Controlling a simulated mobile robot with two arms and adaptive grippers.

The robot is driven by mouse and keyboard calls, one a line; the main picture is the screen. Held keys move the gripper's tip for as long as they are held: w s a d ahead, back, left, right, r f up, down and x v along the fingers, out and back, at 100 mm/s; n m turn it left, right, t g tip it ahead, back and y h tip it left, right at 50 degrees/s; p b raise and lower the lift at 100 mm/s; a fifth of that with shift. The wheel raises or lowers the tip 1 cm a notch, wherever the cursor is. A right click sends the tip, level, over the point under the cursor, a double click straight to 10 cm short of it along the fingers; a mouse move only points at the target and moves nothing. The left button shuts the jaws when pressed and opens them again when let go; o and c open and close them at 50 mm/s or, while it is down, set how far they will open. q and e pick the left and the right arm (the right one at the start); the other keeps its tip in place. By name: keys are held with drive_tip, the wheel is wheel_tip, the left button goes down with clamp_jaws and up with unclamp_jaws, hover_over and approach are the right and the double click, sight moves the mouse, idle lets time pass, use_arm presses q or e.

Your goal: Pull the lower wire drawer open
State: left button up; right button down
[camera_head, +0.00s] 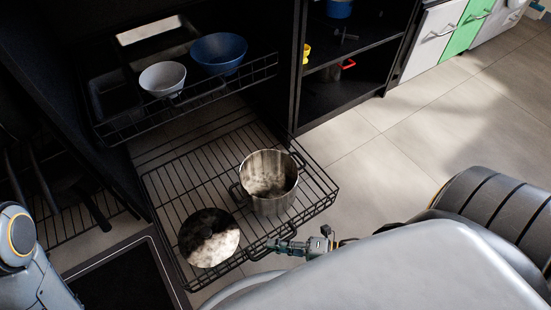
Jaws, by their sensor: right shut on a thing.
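The lower wire drawer (165,178) is a black wire basket that stands well out of the dark cabinet. A steel pot (272,205) and a round metal lid or pan (209,238) are in it. My right gripper (272,246) is at the drawer's front edge, shut on its front handle (258,253); my own arm hides part of the gripper. My left arm shows at the lower left edge, but its gripper is out of view.
The upper wire drawer (190,98) holds a white bowl (162,78), a blue bowl (219,52) and trays. An open shelf unit (350,60) stands to the right. A dark hob panel (125,275) is at lower left. Tiled floor (415,130) is clear on the right.

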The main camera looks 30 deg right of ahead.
drive_tip(key=c, duration=1.4)
unclamp_jaws()
drive_tip(key=v, duration=1.2)
